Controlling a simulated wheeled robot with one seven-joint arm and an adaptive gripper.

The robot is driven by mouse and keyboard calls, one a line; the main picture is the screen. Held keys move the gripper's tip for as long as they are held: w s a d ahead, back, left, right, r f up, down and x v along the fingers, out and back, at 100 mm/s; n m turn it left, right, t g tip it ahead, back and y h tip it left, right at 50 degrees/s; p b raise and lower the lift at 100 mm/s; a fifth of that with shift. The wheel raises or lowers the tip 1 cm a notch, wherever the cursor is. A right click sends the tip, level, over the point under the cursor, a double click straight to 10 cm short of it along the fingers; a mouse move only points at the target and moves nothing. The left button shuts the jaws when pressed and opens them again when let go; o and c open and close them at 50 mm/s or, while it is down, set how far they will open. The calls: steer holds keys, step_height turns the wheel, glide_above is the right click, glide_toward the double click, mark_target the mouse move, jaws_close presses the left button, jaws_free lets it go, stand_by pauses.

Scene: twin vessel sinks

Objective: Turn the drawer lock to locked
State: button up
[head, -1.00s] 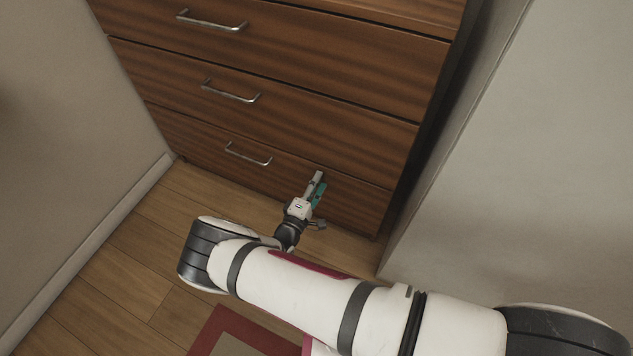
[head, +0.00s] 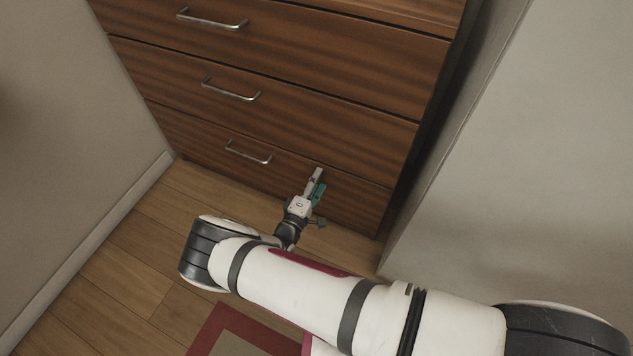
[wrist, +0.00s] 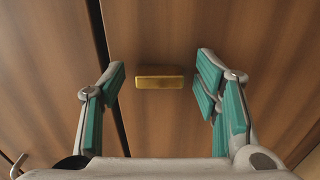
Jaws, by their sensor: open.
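The drawer lock shows in the wrist view as a small brass bar (wrist: 160,83) on the wooden drawer front. The bar lies level across that picture. My gripper (wrist: 158,95) is open, with one teal-padded finger to the left of the bar and one to the right. Neither finger appears to touch it. In the head view my gripper (head: 317,184) is at the right part of the bottom drawer (head: 350,203), close to its front. The lock is hidden behind the gripper there.
Bar handles sit on the drawers, the lowest one (head: 248,152) left of my gripper. A pale wall (head: 520,160) stands right of the cabinet and another wall (head: 60,130) stands left. A red-bordered rug (head: 240,330) lies on the wooden floor.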

steer(key=v, duration=1.2)
stand_by(0.3)
